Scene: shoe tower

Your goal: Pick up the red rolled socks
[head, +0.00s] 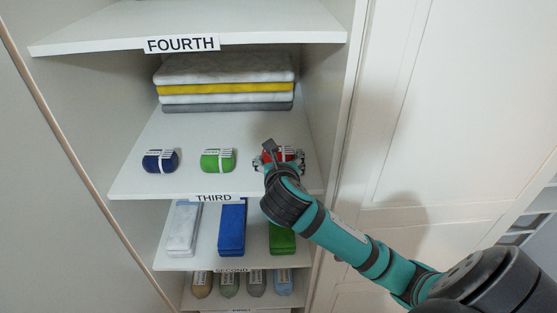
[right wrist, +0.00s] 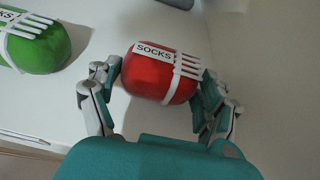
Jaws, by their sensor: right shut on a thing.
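The red rolled socks (head: 287,154) sit at the right end of the shelf labelled THIRD (head: 150,185), partly hidden by my right gripper (head: 279,160) in the head view. In the right wrist view the red rolled socks (right wrist: 152,77) have a white band reading SOCKS. My right gripper (right wrist: 160,92) has one finger on each side of them and is shut on them. I cannot tell whether the socks are lifted off the shelf. My left gripper is in neither view.
Green rolled socks (head: 218,160) and blue rolled socks (head: 160,161) lie to the left on the same shelf. Folded cloths (head: 225,88) are stacked behind. The cabinet's right side wall (head: 335,120) is close to my right gripper. The FOURTH shelf (head: 260,28) is above.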

